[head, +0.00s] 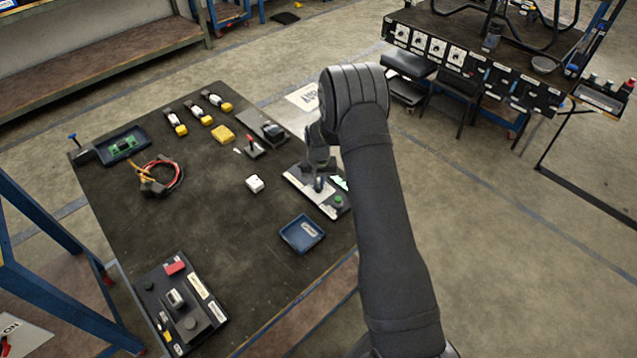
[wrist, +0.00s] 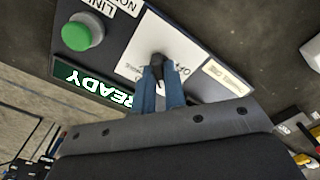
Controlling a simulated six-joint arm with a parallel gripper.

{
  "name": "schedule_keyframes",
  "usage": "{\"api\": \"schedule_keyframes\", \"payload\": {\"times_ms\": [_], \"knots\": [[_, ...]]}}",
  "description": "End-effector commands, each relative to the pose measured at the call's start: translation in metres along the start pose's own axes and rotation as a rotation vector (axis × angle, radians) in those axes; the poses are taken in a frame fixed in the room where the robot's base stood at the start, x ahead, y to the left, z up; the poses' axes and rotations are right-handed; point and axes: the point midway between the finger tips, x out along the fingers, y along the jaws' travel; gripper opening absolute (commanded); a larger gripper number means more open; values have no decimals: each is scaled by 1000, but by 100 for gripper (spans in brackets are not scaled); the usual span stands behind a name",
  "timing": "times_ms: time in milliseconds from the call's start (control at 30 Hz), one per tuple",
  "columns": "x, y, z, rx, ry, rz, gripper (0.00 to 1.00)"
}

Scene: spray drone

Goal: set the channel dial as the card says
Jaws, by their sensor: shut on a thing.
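My gripper (head: 318,176) is at the control panel (head: 297,178) on the right side of the dark table. In the wrist view, its two blue fingers (wrist: 158,80) are shut on a small black knob (wrist: 157,60). The knob stands on a white plate (wrist: 150,38) with printed marks, one reading OFF. The fingers hide part of the plate and of the knob, so its pointing direction is unclear. The panel also has a green button (wrist: 83,32) and a green display (wrist: 97,86) reading READY. I cannot make out a card with a channel setting.
A blue tray (head: 302,234) sits in front of the panel, and a small white block (head: 254,183) to its left. A second black panel (head: 181,303) lies at the table's front left. Cables (head: 160,178) and a circuit board tray (head: 122,145) are farther left.

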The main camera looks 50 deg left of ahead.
Motion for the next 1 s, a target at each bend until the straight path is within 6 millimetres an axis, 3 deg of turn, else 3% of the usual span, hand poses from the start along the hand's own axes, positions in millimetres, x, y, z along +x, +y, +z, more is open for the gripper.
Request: {"api": "schedule_keyframes", "payload": {"times_ms": [667, 700, 800, 1000], "knots": [[0, 0, 1, 70, -2, 0, 0], [0, 0, 1, 70, -2, 0, 15], [0, 0, 1, 70, -2, 0, 33], [0, 0, 0, 70, -1, 0, 33]]}}
